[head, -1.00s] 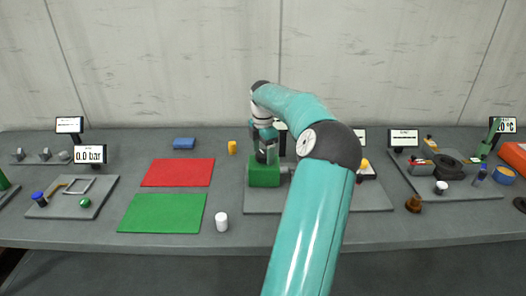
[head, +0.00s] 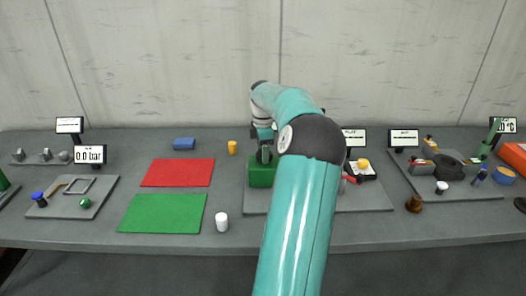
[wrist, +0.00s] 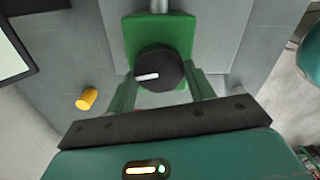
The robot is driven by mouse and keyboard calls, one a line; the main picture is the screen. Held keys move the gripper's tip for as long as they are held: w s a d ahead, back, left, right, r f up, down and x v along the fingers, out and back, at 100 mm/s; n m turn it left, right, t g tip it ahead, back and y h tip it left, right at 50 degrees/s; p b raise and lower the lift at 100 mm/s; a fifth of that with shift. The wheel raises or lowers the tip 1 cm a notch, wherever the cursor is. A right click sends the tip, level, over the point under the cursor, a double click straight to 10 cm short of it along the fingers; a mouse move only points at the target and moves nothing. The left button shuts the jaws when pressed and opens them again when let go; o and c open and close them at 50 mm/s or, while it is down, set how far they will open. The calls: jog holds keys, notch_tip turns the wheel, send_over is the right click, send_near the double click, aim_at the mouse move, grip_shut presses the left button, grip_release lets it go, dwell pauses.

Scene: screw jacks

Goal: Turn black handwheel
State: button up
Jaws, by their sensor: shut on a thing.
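The black handwheel (wrist: 158,66) is a round knob with a white mark on its face. It sits on a green block (wrist: 130,30), seen from above in the wrist view. In the head view the handwheel (head: 264,155) is a small dark shape on top of the green block (head: 261,174). My gripper (wrist: 162,80) has one green finger on each side of the handwheel and is shut on it. The white mark points left, tilted slightly down, in the wrist view. The gripper (head: 264,142) is small in the head view, and the finger contact is partly hidden.
The block stands on a grey plate (head: 370,200), partly hidden behind my arm. A yellow cylinder (wrist: 87,98) stands beside it. A brown knob (head: 413,204) is at right.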

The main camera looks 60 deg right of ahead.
jog(key=m, duration=0.6)
jog(key=shift+w, duration=0.1)
jog(key=m, duration=0.6)
jog(key=shift+d+m, duration=0.15)
jog(key=shift+m, duration=0.25)
jog(key=m, duration=0.6)
jog(key=shift+d, duration=0.1)
jog(key=m, duration=0.4)
jog(key=shift+s+m, duration=0.2)
jog(key=shift+m, duration=1.5)
jog(key=o, duration=1)
jog(key=shift+d, duration=0.1)
